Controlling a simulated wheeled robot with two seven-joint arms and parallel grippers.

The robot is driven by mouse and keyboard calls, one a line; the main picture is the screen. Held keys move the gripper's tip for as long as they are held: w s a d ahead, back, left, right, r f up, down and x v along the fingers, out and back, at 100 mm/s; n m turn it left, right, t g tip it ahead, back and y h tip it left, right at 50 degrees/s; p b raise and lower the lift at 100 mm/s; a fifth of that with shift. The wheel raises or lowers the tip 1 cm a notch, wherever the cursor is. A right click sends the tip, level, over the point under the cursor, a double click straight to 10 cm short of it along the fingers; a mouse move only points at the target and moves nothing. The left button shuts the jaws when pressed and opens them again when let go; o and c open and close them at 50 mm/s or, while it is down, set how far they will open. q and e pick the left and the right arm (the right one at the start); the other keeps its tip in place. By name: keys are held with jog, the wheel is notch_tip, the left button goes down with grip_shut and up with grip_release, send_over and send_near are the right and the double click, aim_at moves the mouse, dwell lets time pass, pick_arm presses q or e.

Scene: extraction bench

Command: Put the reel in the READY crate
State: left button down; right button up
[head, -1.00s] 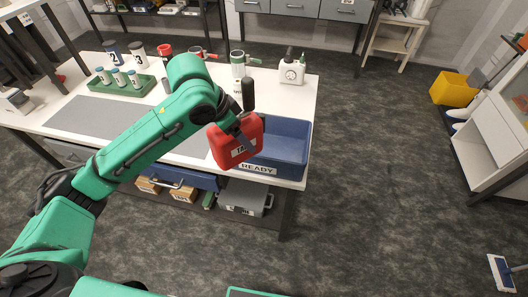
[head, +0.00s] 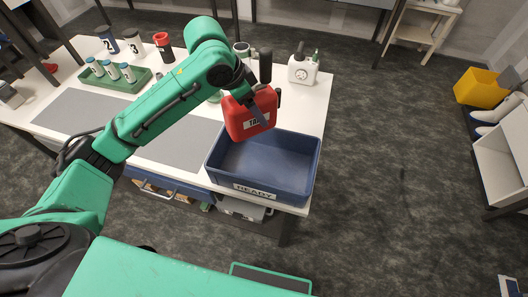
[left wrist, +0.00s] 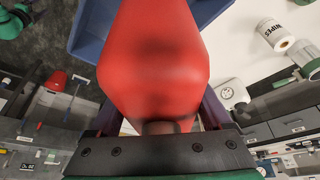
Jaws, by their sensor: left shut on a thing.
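The red reel (head: 240,122), a boxy red case with a partly covered white label, is held up by my left gripper (head: 258,108). It hangs above the far left part of the blue READY crate (head: 223,179), apart from it. The crate stands on the bench's near right corner, open and empty as far as I see. In the left wrist view the reel (left wrist: 152,60) fills the middle between the fingers, with the crate (left wrist: 88,30) behind it. My right gripper is out of view.
The white bench (head: 312,95) has a green rack (head: 118,80) with several vials at the left and a white jug (head: 303,68) behind the crate. Numbered canisters and a red cup (head: 163,45) stand at the back.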

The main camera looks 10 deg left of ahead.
aim_at(238, 137)
pick_arm(q)
jog(key=f, duration=0.2)
jog(key=s+f, duration=0.1)
jog(key=f, duration=0.5)
jog(key=shift+s, duration=0.4)
jog(key=f, duration=0.6)
jog(key=f+p, duration=0.1)
jog(key=f, duration=0.2)
jog(key=shift+w+f, duration=0.35)
jog(key=shift+f, duration=0.05)
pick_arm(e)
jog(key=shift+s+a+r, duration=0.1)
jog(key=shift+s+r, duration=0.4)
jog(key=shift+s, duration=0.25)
pick_arm(q)
grip_release()
jog(key=shift+f, duration=0.1)
jog(key=shift+s+r, duration=0.1)
jog(key=shift+r, duration=0.1)
jog(key=v, duration=1.2)
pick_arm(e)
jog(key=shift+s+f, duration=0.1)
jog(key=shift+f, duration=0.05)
pick_arm(q)
jog(key=shift+f, duration=0.1)
